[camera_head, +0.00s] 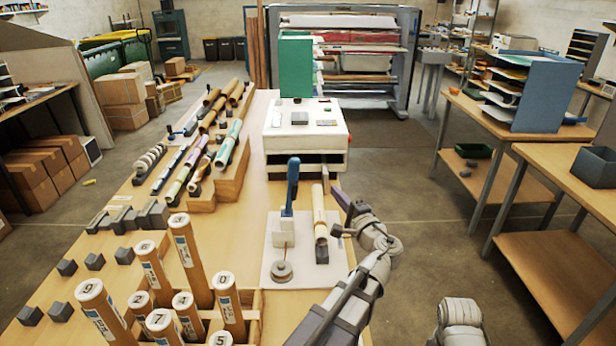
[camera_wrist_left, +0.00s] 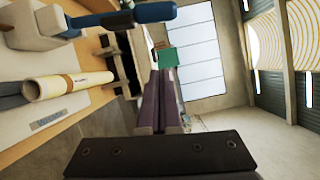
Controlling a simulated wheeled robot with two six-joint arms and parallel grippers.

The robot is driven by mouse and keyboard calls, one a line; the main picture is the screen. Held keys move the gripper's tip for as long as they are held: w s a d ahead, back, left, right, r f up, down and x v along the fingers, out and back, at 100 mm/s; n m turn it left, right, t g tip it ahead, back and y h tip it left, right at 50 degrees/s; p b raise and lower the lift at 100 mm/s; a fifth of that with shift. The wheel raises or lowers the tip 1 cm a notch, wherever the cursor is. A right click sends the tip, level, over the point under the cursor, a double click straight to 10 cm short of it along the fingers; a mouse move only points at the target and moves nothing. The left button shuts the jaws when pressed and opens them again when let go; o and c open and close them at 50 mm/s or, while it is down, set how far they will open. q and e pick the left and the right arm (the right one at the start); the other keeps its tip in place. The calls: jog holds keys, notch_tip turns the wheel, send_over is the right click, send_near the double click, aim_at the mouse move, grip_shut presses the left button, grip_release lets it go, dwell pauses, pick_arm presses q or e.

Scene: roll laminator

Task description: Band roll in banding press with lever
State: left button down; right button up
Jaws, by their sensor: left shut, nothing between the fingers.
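The banding press is a white plate (camera_head: 300,272) with an upright block and a lever with a blue handle (camera_head: 293,183). The lever stands upright; its blue handle also shows in the left wrist view (camera_wrist_left: 140,14). A cream roll (camera_head: 319,212) lies on a dark support at the right of the plate, beside the lever, and it also shows in the left wrist view (camera_wrist_left: 68,85). My left gripper (camera_head: 337,196) is just right of the roll, with its dark purple fingers (camera_wrist_left: 164,80) together and empty. It appears apart from roll and lever. My right gripper is out of view.
A white box machine (camera_head: 306,135) with a green panel (camera_head: 296,66) stands behind the press. Tubes in a wooden rack (camera_head: 243,300) stand at the front left. Rolls on stepped supports (camera_head: 215,187) lie farther back. Open floor lies right of the table.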

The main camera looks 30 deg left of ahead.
aim_at(291, 189)
pick_arm(q)
jog(key=w+a+r+p, duration=0.1)
jog(key=w+a, duration=0.2)
jog(key=a, duration=0.8)
jog(key=shift+a+r, duration=0.1)
